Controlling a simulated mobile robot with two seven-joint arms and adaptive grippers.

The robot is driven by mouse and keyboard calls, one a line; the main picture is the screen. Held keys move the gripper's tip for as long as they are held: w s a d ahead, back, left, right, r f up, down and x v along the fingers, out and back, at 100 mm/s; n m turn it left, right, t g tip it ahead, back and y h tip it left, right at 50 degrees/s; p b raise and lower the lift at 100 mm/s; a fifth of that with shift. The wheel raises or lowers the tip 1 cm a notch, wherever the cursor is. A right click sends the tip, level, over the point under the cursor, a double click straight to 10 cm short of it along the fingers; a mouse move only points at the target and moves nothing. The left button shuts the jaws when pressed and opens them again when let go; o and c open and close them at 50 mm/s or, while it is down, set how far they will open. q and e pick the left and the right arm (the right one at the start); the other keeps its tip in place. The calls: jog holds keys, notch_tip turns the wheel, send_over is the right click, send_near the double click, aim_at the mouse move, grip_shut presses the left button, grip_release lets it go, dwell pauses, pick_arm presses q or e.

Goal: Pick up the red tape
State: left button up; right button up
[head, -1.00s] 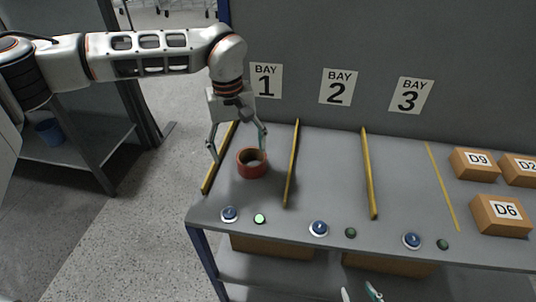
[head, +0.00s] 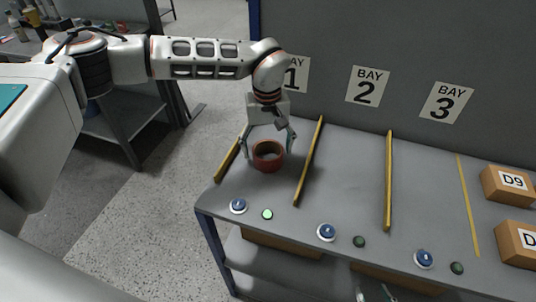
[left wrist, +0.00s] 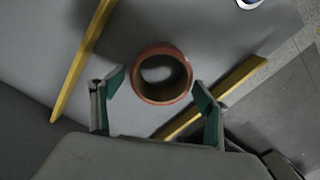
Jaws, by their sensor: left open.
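The red tape (head: 267,157) is a ring lying flat on the grey bench in bay 1, between two yellow divider strips. My left gripper (head: 268,152) is open above it in the head view, its fingers to the left and right of the ring. In the left wrist view the red tape (left wrist: 161,74) lies just ahead of the open left gripper (left wrist: 155,98), roughly centred between the green-padded fingertips. I cannot tell the exact height of the fingertips over the bench. Part of a second gripper, my right one (head: 374,294), shows at the bottom edge.
Yellow strips (head: 309,162) and (head: 227,161) flank the tape. A blue button (head: 238,206) and a lit green button (head: 267,214) are at the front edge. Boxes such as D9 (head: 508,184) stand at the right. A wall with bay signs rises behind.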

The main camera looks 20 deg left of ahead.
pick_arm(q)
jog(key=shift+f, duration=0.4)
jog(key=c, duration=1.2)
jog(key=shift+c, duration=0.2)
